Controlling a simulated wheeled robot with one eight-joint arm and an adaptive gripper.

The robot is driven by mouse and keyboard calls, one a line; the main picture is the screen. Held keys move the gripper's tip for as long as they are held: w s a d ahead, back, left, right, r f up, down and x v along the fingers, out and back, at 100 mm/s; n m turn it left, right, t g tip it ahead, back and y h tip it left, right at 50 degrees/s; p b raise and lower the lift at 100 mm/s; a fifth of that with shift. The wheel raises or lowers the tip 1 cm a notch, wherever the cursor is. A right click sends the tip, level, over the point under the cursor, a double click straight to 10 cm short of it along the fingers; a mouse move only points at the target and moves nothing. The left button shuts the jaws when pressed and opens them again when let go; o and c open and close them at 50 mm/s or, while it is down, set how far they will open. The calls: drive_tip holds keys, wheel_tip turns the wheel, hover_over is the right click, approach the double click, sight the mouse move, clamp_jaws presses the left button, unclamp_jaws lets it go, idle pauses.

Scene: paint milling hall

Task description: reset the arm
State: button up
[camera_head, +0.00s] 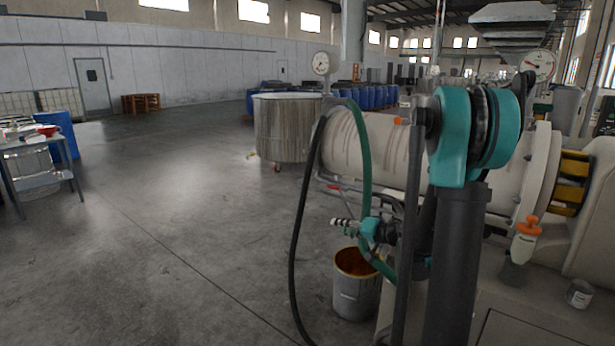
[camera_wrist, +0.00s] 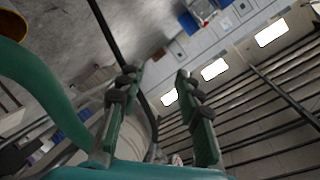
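My gripper (camera_wrist: 159,72) is open in the wrist view. Its two green fingers with dark pads stand apart, and nothing is gripped between them. In the head view my gripper (camera_head: 342,222) appears small at the end of a teal wrist, pointing left, beside the mill and above a paint bucket (camera_head: 352,303). My arm's large teal joint and dark link fill the right middle of the head view and hide part of the mill. A green hose (camera_head: 365,150) passes close by the gripper. It also curves along the left of the wrist view (camera_wrist: 45,85).
A black hose (camera_head: 298,240) hangs left of the gripper. The pale horizontal mill (camera_head: 375,150) stands close at the right, with a metal vat (camera_head: 283,128) behind. A bench (camera_head: 40,182) is at far left. The floor (camera_head: 170,240) between is clear.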

drive_tip(key=s+f+n+g+h, duration=0.1)
drive_tip(key=s+f+g+h, duration=0.15)
drive_tip(key=s, duration=0.55)
drive_tip(key=s+f+g+h, duration=0.2)
drive_tip(key=s+f, duration=0.2)
drive_tip(key=s, duration=0.4)
drive_tip(key=s+d+f+g+h, duration=0.1)
drive_tip(key=s+d+f+h, duration=0.1)
drive_tip(key=s, duration=0.5)
drive_tip(key=s+d+f+h, duration=0.3)
drive_tip(key=s+d+h, duration=0.1)
drive_tip(key=s, duration=0.3)
drive_tip(key=shift+d+n+g, duration=0.3)
drive_tip(key=shift+d+g, duration=0.05)
drive_tip(key=shift+d, duration=0.4)
